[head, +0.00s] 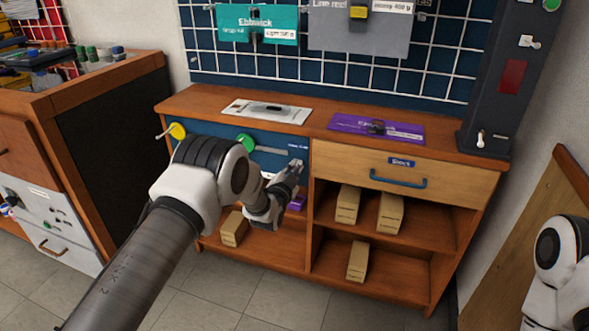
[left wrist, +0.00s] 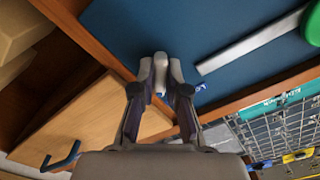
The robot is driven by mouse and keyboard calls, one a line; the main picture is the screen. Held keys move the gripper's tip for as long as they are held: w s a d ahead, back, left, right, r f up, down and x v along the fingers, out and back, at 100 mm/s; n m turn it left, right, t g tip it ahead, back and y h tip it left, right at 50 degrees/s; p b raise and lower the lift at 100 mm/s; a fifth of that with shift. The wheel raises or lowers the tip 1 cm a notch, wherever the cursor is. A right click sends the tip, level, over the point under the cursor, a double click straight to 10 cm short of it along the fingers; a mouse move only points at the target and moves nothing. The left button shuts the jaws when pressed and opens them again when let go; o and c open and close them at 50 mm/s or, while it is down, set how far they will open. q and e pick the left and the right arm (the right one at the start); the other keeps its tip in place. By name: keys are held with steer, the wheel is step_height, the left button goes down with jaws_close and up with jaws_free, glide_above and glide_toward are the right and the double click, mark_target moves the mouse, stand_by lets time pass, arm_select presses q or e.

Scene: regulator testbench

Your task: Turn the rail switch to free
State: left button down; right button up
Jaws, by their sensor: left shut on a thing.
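My left gripper (head: 293,170) is at the right part of a blue panel (head: 275,136) on the front of the wooden cabinet. In the left wrist view its fingertips (left wrist: 161,78) are closed around a small light grey lever, taken to be the rail switch (left wrist: 160,60), which stands against the blue panel (left wrist: 180,35). The gripper hides the switch in the head view, and I cannot read its position. A small blue label (left wrist: 200,88) shows beside the right finger. My right gripper is out of view; only part of my right arm shows at the lower right.
A green round knob (head: 245,142) with a grey strip (head: 272,150) and a yellow knob (head: 177,130) are left of the gripper. A drawer with a blue handle (head: 398,180) is to the right. Open shelves below hold several tan boxes (head: 348,204). A purple card (head: 350,125) lies on top.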

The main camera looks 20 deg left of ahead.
arm_select(q)
steer(key=shift+m, duration=0.5)
steer(key=c, duration=1.2)
jaws_free()
steer(key=s, duration=1.2)
steer(key=shift+a, duration=0.2)
